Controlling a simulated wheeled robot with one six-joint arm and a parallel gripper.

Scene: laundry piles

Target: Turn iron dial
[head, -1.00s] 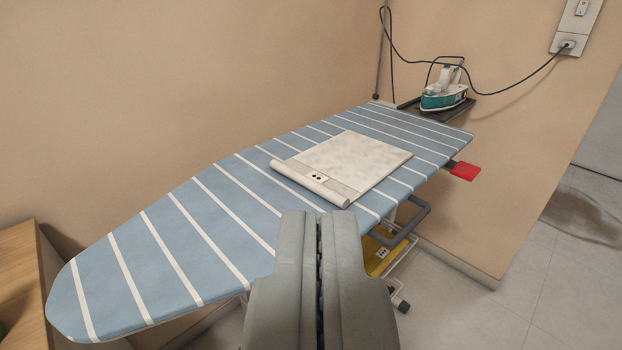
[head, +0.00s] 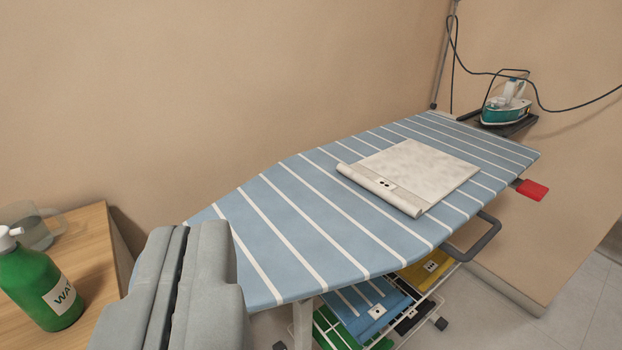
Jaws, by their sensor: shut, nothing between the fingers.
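The iron (head: 506,106), teal below and white above, stands on a dark rest at the far right end of the ironing board, close to the wall. Its dial is too small to make out. A dark cord runs from the iron along the wall. The blue ironing board (head: 290,228) with white stripes stretches from the near middle to the far right. My grey gripper (head: 200,235) is at the lower left, shut and empty, in front of the board's near end and far from the iron.
A folded cream cloth (head: 420,172) lies on the board. A red lever (head: 532,189) and a grey handle (head: 478,238) stick out from its right side. Folded cloths (head: 372,308) lie on a rack below. A green bottle (head: 38,283) and a clear jug (head: 36,228) stand on a wooden table (head: 95,262).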

